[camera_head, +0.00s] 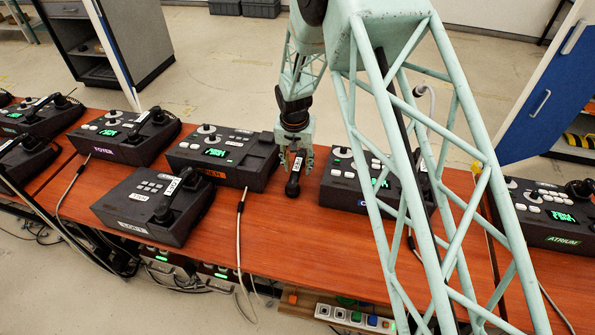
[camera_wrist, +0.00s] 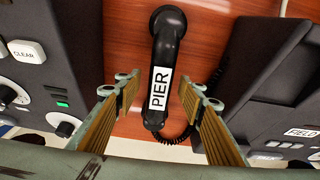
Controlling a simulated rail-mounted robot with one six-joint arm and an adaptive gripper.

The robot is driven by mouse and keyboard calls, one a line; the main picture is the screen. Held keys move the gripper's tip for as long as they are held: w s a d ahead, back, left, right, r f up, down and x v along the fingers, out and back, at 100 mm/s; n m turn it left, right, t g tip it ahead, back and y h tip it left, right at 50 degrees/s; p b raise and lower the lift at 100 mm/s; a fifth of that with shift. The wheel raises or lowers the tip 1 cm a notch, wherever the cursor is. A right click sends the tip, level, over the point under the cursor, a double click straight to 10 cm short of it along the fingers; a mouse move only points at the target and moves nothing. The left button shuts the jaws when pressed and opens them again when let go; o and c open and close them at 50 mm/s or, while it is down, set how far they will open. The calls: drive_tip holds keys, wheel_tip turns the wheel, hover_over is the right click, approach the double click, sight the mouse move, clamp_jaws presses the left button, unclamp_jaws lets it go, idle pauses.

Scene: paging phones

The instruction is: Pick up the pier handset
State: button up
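The pier handset (camera_wrist: 160,75) is black with a white PIER label. In the wrist view it lies between my gripper's two fingers (camera_wrist: 160,108), with a gap on each side. In the head view the handset (camera_head: 293,186) is at the tabletop between two phones, directly below my gripper (camera_head: 295,152). My gripper is open around it. A coiled cord (camera_wrist: 180,138) shows beside its lower end. The phone with an orange label (camera_head: 222,160) stands just left of it, its cradle apparently empty; its label is partly hidden.
Another phone (camera_head: 350,188) is close on the right, partly behind my arm. The FOYER phone (camera_head: 120,135) and ATRIUM phone (camera_head: 550,215) stand farther out. The wooden table (camera_head: 270,235) is bare in front.

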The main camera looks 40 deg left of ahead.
sight(297, 164)
drive_tip(key=shift+f, duration=0.6)
drive_tip(key=shift+c, duration=0.7)
drive_tip(key=c, duration=0.9)
drive_tip(key=shift+r+p, duration=0.3)
drive_tip(key=shift+r, duration=4.75)
